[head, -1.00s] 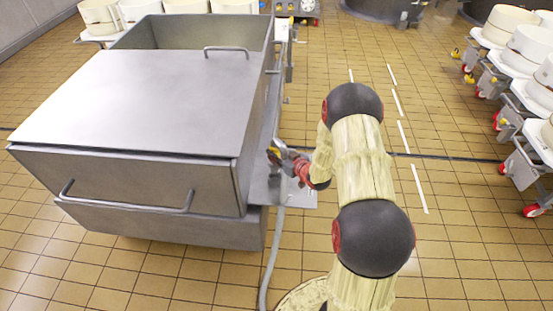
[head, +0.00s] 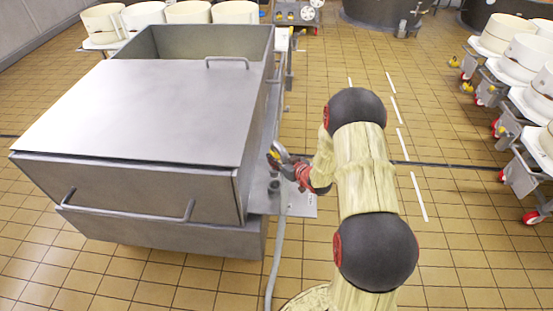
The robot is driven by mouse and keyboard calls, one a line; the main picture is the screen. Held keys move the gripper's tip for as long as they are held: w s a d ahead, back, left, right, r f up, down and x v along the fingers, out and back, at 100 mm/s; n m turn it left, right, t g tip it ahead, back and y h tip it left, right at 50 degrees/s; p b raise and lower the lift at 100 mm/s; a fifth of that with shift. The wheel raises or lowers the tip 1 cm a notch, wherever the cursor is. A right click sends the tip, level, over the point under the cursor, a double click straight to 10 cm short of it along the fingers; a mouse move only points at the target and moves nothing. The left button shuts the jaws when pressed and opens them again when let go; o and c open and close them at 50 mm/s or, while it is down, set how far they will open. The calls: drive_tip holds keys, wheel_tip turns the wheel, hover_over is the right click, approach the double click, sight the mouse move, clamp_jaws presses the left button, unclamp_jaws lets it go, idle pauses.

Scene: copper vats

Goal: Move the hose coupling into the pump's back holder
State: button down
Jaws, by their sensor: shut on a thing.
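My gripper (head: 282,163) is beside the right side of the steel vat, above a small metal shelf (head: 301,203). It is shut on the hose coupling (head: 274,154), a small metal piece with a yellow part. The arm and gripper hide some of it. A grey hose (head: 277,250) hangs from the coupling, past the shelf, down to the floor. A dark round fitting (head: 273,186) shows on the shelf below the gripper; I cannot tell whether it is the pump's back holder.
The big steel vat (head: 140,110) with a half-covering lid stands close left of the gripper, with a handle (head: 130,207) on its front. White tubs on red-wheeled trolleys (head: 507,40) line the right. Tiled floor (head: 460,230) between is clear.

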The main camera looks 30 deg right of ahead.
sight(277, 148)
drive_tip(key=shift+r+p, duration=1.6)
drive_tip(key=shift+r, duration=1.1)
